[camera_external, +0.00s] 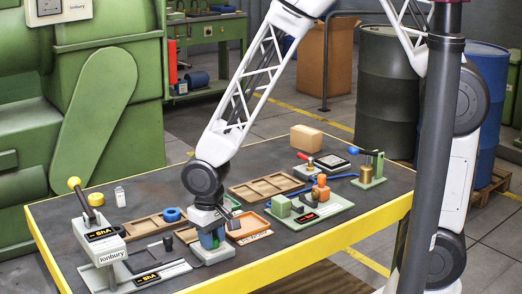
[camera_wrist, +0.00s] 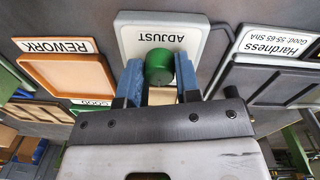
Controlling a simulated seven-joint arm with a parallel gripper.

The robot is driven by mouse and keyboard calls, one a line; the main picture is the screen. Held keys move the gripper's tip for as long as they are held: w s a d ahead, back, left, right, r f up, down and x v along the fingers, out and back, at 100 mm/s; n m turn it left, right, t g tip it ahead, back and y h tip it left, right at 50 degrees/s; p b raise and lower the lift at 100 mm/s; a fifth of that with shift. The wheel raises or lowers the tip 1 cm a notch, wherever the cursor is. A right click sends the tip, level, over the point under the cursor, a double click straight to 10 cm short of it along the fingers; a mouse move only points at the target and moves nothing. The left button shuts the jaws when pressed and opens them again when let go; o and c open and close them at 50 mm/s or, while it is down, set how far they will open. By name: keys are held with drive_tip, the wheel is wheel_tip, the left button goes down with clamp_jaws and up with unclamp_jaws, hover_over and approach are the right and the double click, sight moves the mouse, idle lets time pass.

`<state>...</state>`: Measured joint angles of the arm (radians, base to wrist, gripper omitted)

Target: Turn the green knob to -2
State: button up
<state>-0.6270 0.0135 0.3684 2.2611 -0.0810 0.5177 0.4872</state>
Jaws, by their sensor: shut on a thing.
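The green knob (camera_wrist: 160,66) sits on a pale plate labelled ADJUST (camera_wrist: 136,35) in the wrist view. My gripper (camera_wrist: 160,80) is shut on the knob, with one blue finger on each side of it. In the external view my gripper (camera_external: 211,236) points down over the pale adjust block (camera_external: 212,256) on the table. The knob shows there only in small part between the fingers. No -2 mark or scale is readable in either view.
An orange tray (camera_wrist: 68,74) labelled REWORK lies left of the plate in the wrist view. A dark Hardness tray (camera_wrist: 268,82) lies to the right. A hardness tester (camera_external: 97,235) with a yellow-balled lever stands at the table's left. Wooden trays (camera_external: 266,186) lie behind my gripper.

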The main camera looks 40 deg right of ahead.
drive_tip(key=shift+n, duration=2.9)
drive_tip(key=o, duration=0.9)
drive_tip(key=shift+r, duration=0.1)
drive_tip(key=shift+s+a+r, duration=0.1)
drive_tip(key=shift+s+r, duration=0.05)
drive_tip(key=shift+r, duration=3.7)
